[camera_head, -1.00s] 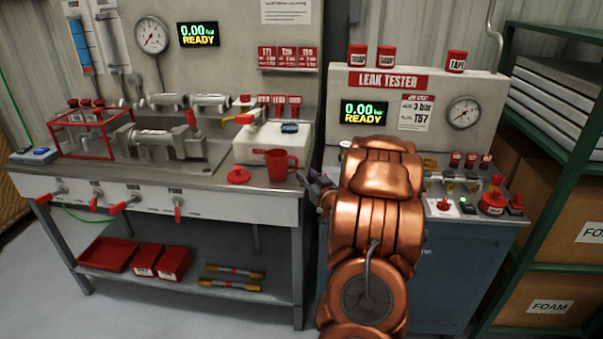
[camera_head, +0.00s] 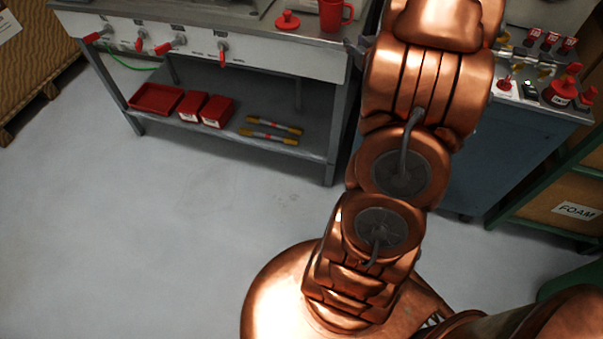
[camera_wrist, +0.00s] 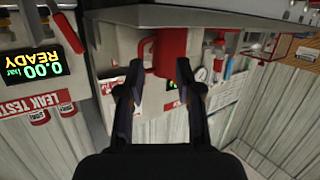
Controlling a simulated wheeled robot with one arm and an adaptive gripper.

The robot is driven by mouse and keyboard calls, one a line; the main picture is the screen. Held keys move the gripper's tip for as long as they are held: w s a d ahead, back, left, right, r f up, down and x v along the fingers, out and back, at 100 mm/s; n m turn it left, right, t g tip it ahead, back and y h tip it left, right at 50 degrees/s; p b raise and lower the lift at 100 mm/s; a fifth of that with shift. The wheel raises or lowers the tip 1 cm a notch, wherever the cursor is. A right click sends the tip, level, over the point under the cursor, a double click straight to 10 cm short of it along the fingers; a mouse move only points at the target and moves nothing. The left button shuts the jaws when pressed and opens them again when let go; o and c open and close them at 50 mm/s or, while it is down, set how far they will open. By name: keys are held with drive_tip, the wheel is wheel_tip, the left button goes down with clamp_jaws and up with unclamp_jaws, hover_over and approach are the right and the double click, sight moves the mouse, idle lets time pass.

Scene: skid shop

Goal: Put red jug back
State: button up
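The red jug (camera_head: 333,15) stands upright on the workbench (camera_head: 240,45) near its right front corner, its top cut off by the frame edge, its handle to the right. A red lid-like piece with a knob (camera_head: 287,20) lies left of it. In the wrist view, which is upside down, the jug (camera_wrist: 170,52) shows just beyond my gripper (camera_wrist: 160,72). The fingers are apart with nothing clearly held between them; one fingertip overlaps the jug's edge, and I cannot tell whether it touches. In the head view my arm hides most of the gripper.
Red-handled valves (camera_head: 222,48) line the bench front. The lower shelf (camera_head: 225,135) holds red bins (camera_head: 155,98) and yellow-ended bars (camera_head: 272,130). The blue leak tester cabinet (camera_head: 480,160) stands right, behind my arm. The floor in front of the bench is clear.

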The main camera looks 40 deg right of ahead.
drive_tip(key=s+a+n+g+y, duration=0.1)
drive_tip(key=s+a+g, duration=0.35)
drive_tip(key=a, duration=0.65)
drive_tip(key=s+a+g+y, duration=0.1)
drive_tip(key=s+a+g, duration=0.3)
drive_tip(key=a, duration=0.6)
drive_tip(key=s+a+r+n+g+y, duration=0.1)
drive_tip(key=s+a+g+y, duration=0.3)
drive_tip(key=s+a, duration=1.6)
drive_tip(key=s+n+g, duration=0.1)
drive_tip(key=g, duration=0.2)
drive_tip(key=shift+a+r+n, duration=0.25)
drive_tip(key=shift+a+n, duration=0.15)
drive_tip(key=shift+g, duration=0.25)
